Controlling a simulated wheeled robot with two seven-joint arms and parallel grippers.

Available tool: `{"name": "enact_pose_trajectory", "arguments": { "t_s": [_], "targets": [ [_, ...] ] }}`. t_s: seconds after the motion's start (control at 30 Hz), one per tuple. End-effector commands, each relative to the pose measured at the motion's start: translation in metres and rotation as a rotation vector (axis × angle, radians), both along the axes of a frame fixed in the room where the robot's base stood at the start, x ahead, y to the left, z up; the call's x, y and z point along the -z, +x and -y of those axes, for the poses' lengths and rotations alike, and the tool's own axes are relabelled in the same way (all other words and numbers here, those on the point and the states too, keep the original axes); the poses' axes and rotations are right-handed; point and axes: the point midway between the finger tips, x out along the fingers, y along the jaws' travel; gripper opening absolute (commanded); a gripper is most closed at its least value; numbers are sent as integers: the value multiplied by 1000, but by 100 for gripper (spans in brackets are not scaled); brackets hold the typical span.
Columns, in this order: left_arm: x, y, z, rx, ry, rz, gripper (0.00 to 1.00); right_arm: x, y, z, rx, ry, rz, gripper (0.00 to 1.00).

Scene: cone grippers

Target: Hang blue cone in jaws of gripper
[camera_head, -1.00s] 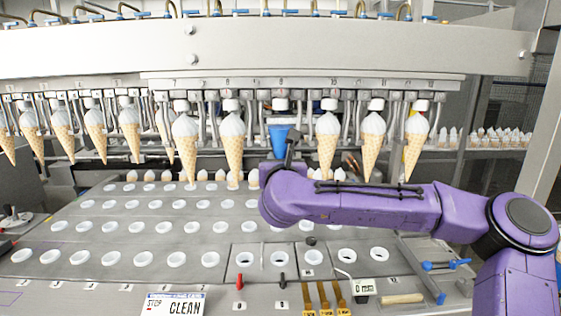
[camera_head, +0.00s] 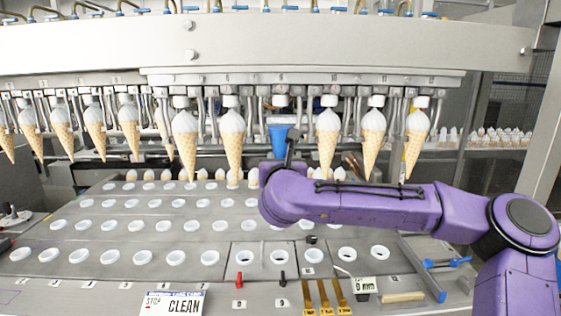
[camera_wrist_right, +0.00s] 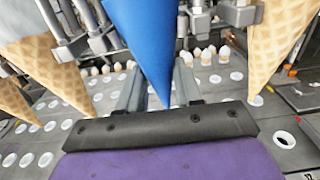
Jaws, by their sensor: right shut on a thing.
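The blue cone (camera_head: 279,138) is upright with its point down, in the gap of the row of hanging cones under the machine head. It also shows large in the right wrist view (camera_wrist_right: 147,45). My right gripper (camera_head: 287,150) comes from the right and is shut on the blue cone, its two fingers on either side of it in the right wrist view (camera_wrist_right: 155,85). The machine's gripper jaws (camera_head: 280,102) are directly above the blue cone's rim; whether they touch it I cannot tell. My left gripper is not in view.
Waffle cones with white tops hang close on both sides, one at the left (camera_head: 233,140) and one at the right (camera_head: 327,140). Below is a grey plate (camera_head: 105,236) with rows of white-rimmed holes. A sign (camera_head: 172,304) stands at the front edge.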

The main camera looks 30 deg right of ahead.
Motion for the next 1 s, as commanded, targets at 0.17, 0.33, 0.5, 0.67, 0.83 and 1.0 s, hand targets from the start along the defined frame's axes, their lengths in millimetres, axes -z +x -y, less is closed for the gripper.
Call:
{"name": "enact_pose_trajectory", "arguments": {
  "t_s": [0.17,0.33,0.5,0.67,0.83,1.0],
  "targets": [
    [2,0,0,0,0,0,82,1,0,0,0,-1,1,13],
    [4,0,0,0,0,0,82,3,0,0,0,-1,1,13],
    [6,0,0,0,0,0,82,4,0,0,0,-1,1,13],
    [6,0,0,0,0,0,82,4,0,0,0,-1,1,13],
    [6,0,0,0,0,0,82,4,0,0,0,-1,1,51],
    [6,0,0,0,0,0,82,4,0,0,0,-1,1,64]
  ]
}}
